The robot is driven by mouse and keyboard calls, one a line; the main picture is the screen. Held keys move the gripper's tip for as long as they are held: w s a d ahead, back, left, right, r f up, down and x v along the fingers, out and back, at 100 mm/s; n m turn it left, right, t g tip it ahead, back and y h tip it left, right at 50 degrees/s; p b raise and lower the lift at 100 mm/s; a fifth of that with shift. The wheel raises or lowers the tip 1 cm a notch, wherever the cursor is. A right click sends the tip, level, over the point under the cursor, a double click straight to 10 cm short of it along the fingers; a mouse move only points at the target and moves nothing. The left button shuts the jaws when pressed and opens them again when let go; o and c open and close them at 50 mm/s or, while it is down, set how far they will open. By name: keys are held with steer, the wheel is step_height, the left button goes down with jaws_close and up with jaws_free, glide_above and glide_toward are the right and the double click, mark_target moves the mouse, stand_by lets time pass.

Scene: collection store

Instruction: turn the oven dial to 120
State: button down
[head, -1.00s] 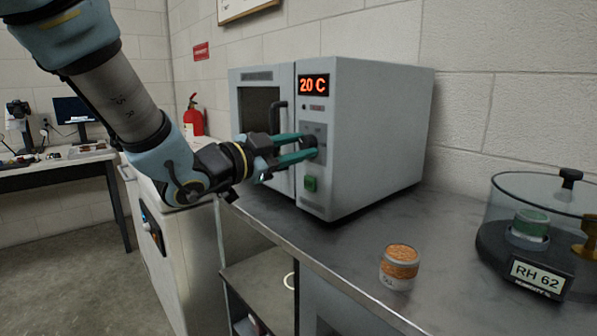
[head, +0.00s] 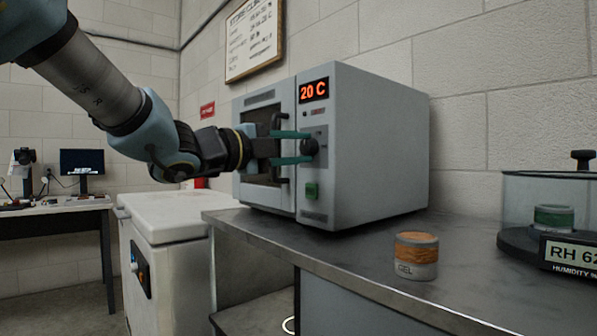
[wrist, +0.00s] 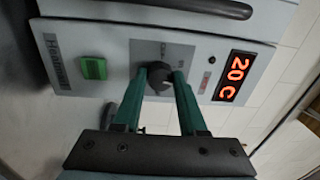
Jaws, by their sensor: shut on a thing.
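The grey oven (head: 375,150) stands on the counter against the wall. Its red display (head: 314,90) reads 20 C, and the same display shows in the wrist view (wrist: 235,77). The black round dial (head: 309,147) sits on the front panel below the display. My gripper (head: 305,148) reaches it from the left with two teal fingers. In the wrist view the fingers lie on either side of the dial (wrist: 158,76) and are shut on it. The dial's markings are too small to read. A green button (head: 312,191) is below the dial.
The oven door handle (head: 277,125) is close beside my gripper. A small jar (head: 416,256) with an orange band stands on the counter (head: 350,243). A glass chamber (head: 545,190) labelled RH is at the right. A white chest (head: 170,220) stands left of the counter.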

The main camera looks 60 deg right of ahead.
steer(key=m+b, duration=0.3)
steer(key=shift+f+m, duration=0.1)
steer(key=shift+m, duration=0.2)
steer(key=shift+m+b, duration=0.3)
steer(key=shift+b, duration=0.15)
steer(key=shift+c, duration=2.3)
jaws_free()
steer(key=v, duration=1)
steer(key=shift+w+a, duration=0.2)
steer(key=shift+a, duration=0.15)
